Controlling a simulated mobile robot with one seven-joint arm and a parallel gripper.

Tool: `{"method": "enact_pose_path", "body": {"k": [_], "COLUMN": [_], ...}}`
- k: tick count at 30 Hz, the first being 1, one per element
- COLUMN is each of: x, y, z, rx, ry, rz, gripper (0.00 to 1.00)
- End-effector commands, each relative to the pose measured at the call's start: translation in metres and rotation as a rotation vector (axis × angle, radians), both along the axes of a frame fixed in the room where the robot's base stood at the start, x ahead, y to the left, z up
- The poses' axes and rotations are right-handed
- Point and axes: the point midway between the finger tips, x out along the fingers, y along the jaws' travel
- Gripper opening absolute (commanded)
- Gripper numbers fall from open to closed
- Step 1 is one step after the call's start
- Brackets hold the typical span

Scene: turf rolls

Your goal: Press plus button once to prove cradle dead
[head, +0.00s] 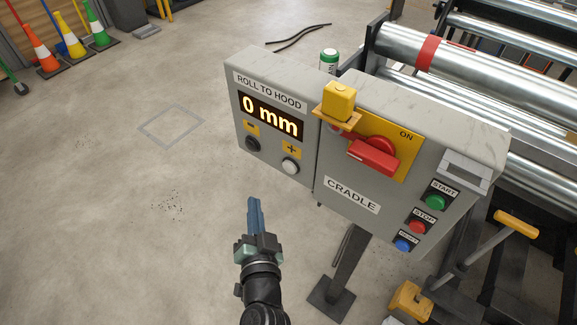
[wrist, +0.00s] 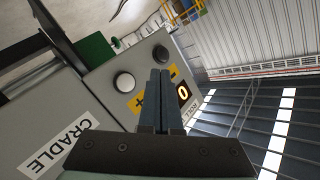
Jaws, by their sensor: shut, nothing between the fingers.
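The grey control box (head: 310,135) has a left panel labelled ROLL TO HOOD with a lit display (head: 271,115) reading 0 mm. The white plus button (head: 290,167) sits under a yellow plus label, right of the black minus button (head: 252,143). My gripper (head: 254,201) is shut and empty, its blue fingers below and left of the plus button, apart from it in the head view. In the wrist view, the fingers (wrist: 160,73) point toward the panel, with the white plus button (wrist: 125,82) beside them; they partly cover the panel.
The CRADLE panel carries a red rotary switch (head: 372,156) marked ON, with a yellow block (head: 340,100) at its upper left. Green START (head: 435,202), red STOP (head: 417,227) and blue (head: 403,245) buttons are below right. Steel rollers (head: 480,75) stand behind.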

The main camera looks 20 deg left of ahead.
Motion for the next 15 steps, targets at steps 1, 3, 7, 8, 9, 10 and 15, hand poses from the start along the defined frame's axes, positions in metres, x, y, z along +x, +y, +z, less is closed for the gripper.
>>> {"method": "enact_pose_path", "body": {"k": [1,3,7,8,9,10,15], "x": [0.003,0.009,0.025,0.030,0.035,0.039,0.061], "y": [-0.001,-0.004,-0.010,-0.011,-0.013,-0.015,-0.023], "z": [0.000,0.000,0.000,0.000,0.000,0.000,-0.001], "rx": [0.000,0.000,0.000,0.000,-0.001,0.000,0.000], "ry": [0.000,-0.002,-0.003,-0.004,-0.004,-0.003,-0.003], "rz": [-0.001,-0.002,-0.003,-0.004,-0.003,-0.003,-0.002], "gripper": [0.00,0.00,0.00,0.00,0.00,0.00,0.00]}}
